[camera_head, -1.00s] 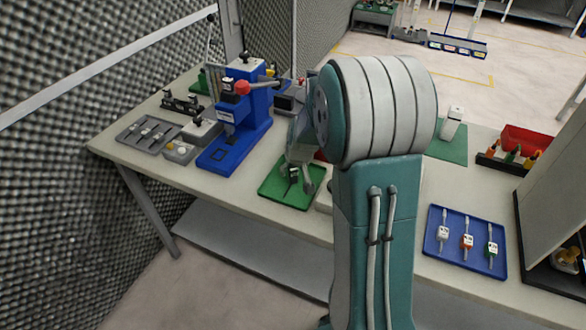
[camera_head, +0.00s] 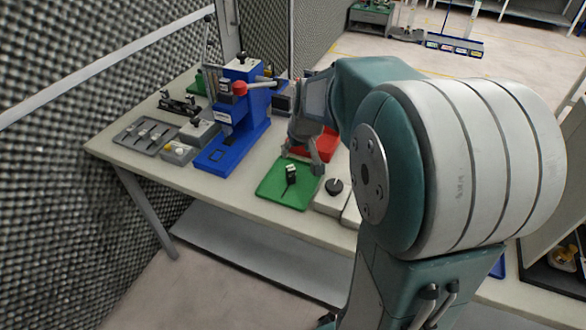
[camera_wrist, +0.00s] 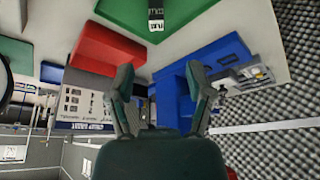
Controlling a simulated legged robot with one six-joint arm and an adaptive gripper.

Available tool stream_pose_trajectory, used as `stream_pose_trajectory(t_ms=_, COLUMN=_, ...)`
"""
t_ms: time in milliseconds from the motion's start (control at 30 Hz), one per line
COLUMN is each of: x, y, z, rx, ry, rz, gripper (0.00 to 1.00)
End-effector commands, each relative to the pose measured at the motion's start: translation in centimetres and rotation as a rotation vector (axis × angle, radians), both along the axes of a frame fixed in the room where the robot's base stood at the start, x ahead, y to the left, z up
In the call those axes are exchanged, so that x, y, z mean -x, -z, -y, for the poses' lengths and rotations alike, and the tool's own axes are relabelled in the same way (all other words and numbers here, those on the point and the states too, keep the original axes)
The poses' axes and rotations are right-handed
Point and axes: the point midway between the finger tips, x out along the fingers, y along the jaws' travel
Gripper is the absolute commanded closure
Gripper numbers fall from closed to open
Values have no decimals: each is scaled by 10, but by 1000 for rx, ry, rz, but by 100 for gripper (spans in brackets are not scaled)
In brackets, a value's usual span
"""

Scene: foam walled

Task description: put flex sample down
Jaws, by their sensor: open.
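The flex sample (camera_head: 291,174), a small dark piece with a white label and a thin dark stem, lies on the green tray (camera_head: 271,191) at the front of the bench. In the wrist view the labelled piece (camera_wrist: 156,17) shows at the top on the green tray (camera_wrist: 184,12). My gripper (camera_head: 302,164) is open and empty, above and behind the sample and apart from it. In the wrist view the two fingers (camera_wrist: 161,90) stand wide apart with nothing between them.
A blue press (camera_head: 237,120) with a red-knobbed lever stands left of my gripper. A red tray (camera_head: 322,147) lies behind the gripper. A box with a black knob (camera_head: 333,187) sits right of the green tray. A grey tray (camera_head: 147,136) lies far left. My arm hides the right side.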

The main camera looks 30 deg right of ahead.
Motion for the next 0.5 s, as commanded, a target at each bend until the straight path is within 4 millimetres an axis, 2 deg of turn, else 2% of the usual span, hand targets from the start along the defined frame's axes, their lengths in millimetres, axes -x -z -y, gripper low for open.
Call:
stream_pose_trajectory(t_ms=200, x=48, y=-42, z=-52, rx=7, ry=-43, rz=32, gripper=33)
stream_pose_trajectory(t_ms=400, x=108, y=-66, z=-95, rx=9, ry=-79, rz=57, gripper=33)
stream_pose_trajectory(t_ms=500, x=139, y=-71, z=-111, rx=11, ry=-95, rz=70, gripper=33)
